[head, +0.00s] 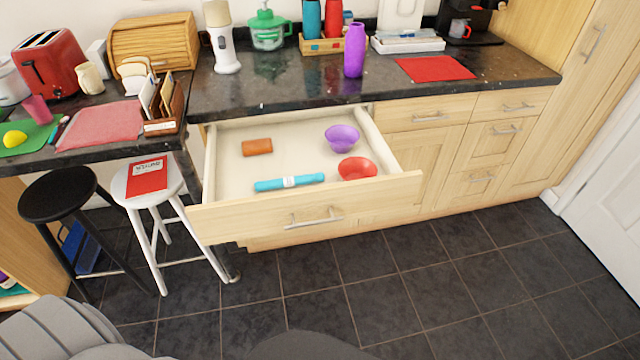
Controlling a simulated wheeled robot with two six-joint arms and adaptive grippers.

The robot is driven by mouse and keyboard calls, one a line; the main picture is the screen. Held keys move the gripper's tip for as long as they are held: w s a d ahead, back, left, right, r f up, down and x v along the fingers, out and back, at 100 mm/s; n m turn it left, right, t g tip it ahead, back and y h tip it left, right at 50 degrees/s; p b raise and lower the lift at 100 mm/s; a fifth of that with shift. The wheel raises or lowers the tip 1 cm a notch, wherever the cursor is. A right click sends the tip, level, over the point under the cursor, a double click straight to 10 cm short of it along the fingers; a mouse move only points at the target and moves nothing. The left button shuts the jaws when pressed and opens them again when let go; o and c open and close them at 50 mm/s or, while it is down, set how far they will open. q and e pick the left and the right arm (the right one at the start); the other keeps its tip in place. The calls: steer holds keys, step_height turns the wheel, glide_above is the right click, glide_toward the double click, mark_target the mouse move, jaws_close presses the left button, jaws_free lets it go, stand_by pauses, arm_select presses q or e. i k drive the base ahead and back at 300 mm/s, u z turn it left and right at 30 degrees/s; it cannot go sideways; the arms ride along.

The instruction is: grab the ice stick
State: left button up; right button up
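A long blue stick with a white label (272,184), which looks like the ice stick, lies in the open drawer (225,171) near its front panel. A red bowl (357,168) sits just right of the stick, with a purple bowl (342,138) behind it. A brown block-shaped item (257,147) lies further back on the left of the drawer. Neither of my grippers shows in the head view. Only grey parts of my own body show at the bottom edge.
The drawer sticks out from under the dark granite counter (290,92). A white stool (150,190) and a black stool (57,192) stand left of it. A purple bottle (354,52) and a red mat (435,69) are on the counter. The tiled floor in front is clear.

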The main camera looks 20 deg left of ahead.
mark_target(291, 181)
steer(key=z, duration=0.7)
steer(key=i, duration=0.95)
steer(key=u, duration=0.9)
